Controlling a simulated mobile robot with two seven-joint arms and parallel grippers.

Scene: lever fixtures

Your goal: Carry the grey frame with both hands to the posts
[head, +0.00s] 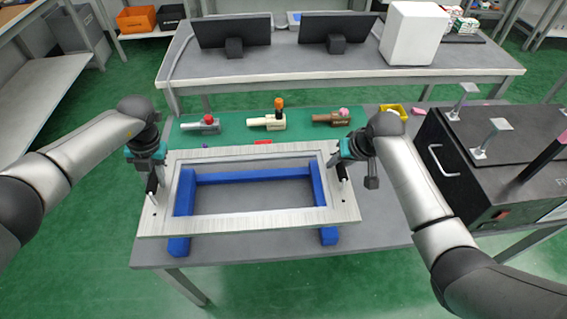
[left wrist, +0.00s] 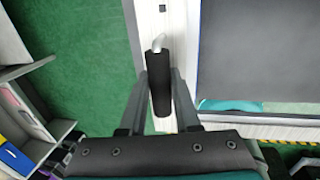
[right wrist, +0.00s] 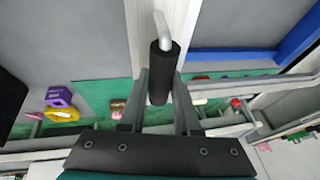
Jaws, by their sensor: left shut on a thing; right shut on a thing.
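The grey frame (head: 250,222) is a flat rectangle with a large opening and a black handle at each side. It lies level over a blue stand (head: 180,246); I cannot tell if they touch. My left gripper (head: 153,176) is shut on the left handle, whose black grip (left wrist: 160,85) shows between the fingers in the left wrist view. My right gripper (head: 341,168) is shut on the right handle, whose grip (right wrist: 163,72) shows in the right wrist view. Two metal posts with flat tops, a far one (head: 463,97) and a nearer one (head: 489,138), stand on a black box at the right.
The black box (head: 450,180) has a front handle and a red switch. Behind the frame, a green mat (head: 240,140) holds several lever fixtures, including an orange-topped one (head: 268,121). A back table (head: 300,65) carries monitors.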

